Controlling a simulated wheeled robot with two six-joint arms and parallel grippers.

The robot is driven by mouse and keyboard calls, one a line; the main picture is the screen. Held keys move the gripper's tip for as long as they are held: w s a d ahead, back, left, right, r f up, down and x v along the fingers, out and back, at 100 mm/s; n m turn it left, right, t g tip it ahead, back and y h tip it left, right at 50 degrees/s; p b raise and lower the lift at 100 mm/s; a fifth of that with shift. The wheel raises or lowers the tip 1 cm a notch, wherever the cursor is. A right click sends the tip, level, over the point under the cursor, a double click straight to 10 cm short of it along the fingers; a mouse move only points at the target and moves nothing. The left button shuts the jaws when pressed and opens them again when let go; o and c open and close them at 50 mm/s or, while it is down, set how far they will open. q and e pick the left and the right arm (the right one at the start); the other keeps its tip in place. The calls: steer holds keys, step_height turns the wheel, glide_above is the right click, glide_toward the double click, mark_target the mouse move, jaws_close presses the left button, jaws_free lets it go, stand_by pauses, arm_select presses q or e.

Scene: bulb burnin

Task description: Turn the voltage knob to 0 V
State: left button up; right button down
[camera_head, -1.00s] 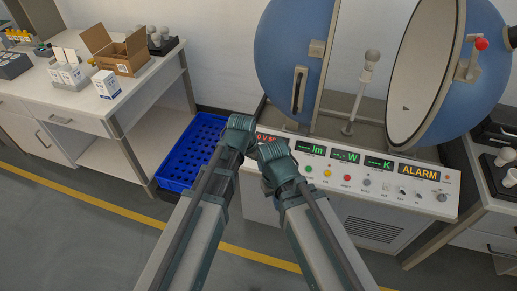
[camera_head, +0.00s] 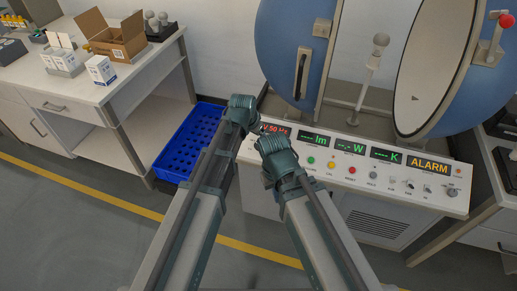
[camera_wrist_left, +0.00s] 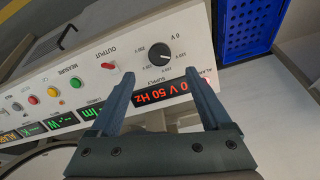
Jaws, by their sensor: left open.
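The voltage knob (camera_wrist_left: 160,52) is a black dial on the white control panel (camera_wrist_left: 97,77), seen upside down in the left wrist view. A "0 V" label stands beside it, but I cannot read its pointer clearly. The red supply display (camera_wrist_left: 165,92) shows "0 V 50 Hz"; its end beside one finger may be covered. My left gripper (camera_wrist_left: 159,76) is open and empty, its fingers apart in front of the panel on either side of the knob in the picture. In the head view, the arms hide the knob. My right gripper (camera_head: 275,148) is beside the left; its jaws are hidden.
The panel carries several coloured buttons and a red output switch (camera_wrist_left: 108,65). A blue crate (camera_head: 185,150) stands left of the panel. The open blue sphere (camera_head: 290,40) with a bulb on a post rises behind. A side table (camera_head: 130,75) holds boxes.

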arm_select(q)
steer(key=b+x, duration=0.7)
steer(key=x, duration=0.2)
steer(key=shift+f, duration=0.1)
jaws_close()
